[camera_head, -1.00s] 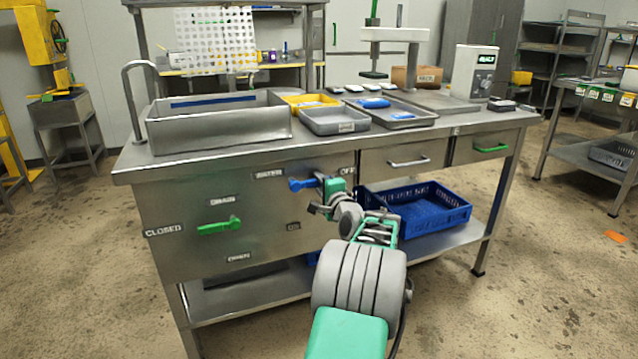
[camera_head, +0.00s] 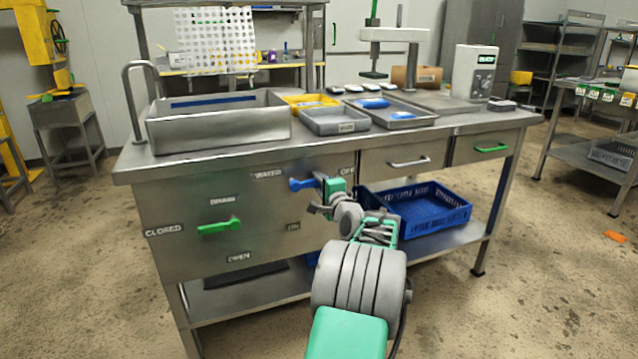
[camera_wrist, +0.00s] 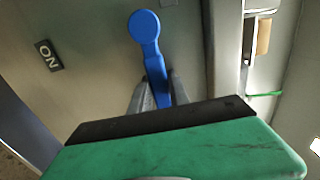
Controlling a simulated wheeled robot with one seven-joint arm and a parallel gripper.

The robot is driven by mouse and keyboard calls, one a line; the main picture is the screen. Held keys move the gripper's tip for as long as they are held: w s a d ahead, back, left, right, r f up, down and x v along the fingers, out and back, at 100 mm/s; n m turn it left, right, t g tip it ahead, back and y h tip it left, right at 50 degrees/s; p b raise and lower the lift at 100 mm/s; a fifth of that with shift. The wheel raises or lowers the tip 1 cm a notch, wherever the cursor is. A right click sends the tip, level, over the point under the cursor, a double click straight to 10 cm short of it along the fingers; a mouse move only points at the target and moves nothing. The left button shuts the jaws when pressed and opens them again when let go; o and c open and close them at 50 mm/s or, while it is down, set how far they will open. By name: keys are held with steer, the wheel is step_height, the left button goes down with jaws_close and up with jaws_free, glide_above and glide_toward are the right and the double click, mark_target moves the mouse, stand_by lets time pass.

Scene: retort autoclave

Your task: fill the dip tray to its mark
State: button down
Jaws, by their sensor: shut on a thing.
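The dip tray (camera_head: 220,126) is the deep steel basin at the bench's left. A blue strip shows along its inner back wall (camera_head: 213,102); its floor is hidden, so I cannot tell whether water is in it. The blue water lever (camera_head: 300,184) sticks out on the front panel, near the WATER, OFF and ON labels. My gripper (camera_head: 322,190) is shut on this lever; in the wrist view its fingers (camera_wrist: 160,94) hold the blue shaft below the round knob. The green drain lever (camera_head: 219,227) lies roughly level, pointing towards CLOSED.
A curved tap (camera_head: 130,95) stands at the basin's left. A grey tray (camera_head: 334,120), a yellow tray (camera_head: 308,101) and a tray with blue packs (camera_head: 400,116) sit to its right. A blue crate (camera_head: 432,216) is on the lower shelf, beside my arm.

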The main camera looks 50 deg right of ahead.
mark_target(308, 192)
steer(key=shift+p, duration=0.35)
steer(key=shift+w+f+m+p, duration=0.1)
steer(key=shift+f+m+p, duration=0.3)
steer(key=shift+m+p, duration=0.6)
steer(key=m+p, duration=0.1)
steer(key=f+m+p, duration=0.1)
steer(key=p, duration=0.1)
steer(key=shift+w+a+f, duration=0.1)
steer(key=shift+a+f, duration=0.1)
steer(key=shift+a, duration=0.05)
steer(key=shift+w+a+f+m+p, duration=0.2)
steer(key=shift+f+m+p, duration=0.25)
steer(key=shift+m+p, duration=0.3)
steer(key=shift+w+a+f+m+p, duration=0.1)
steer(key=shift+a+f+m+p, duration=0.15)
steer(key=shift+f+m+p, duration=0.45)
steer(key=shift+w+a+f+m+p, duration=0.1)
steer(key=shift+a+f+m+p, duration=0.15)
steer(key=shift+m+p, duration=0.5)
steer(key=c, duration=1.2)
jaws_free()
steer(key=shift+c, duration=0.2)
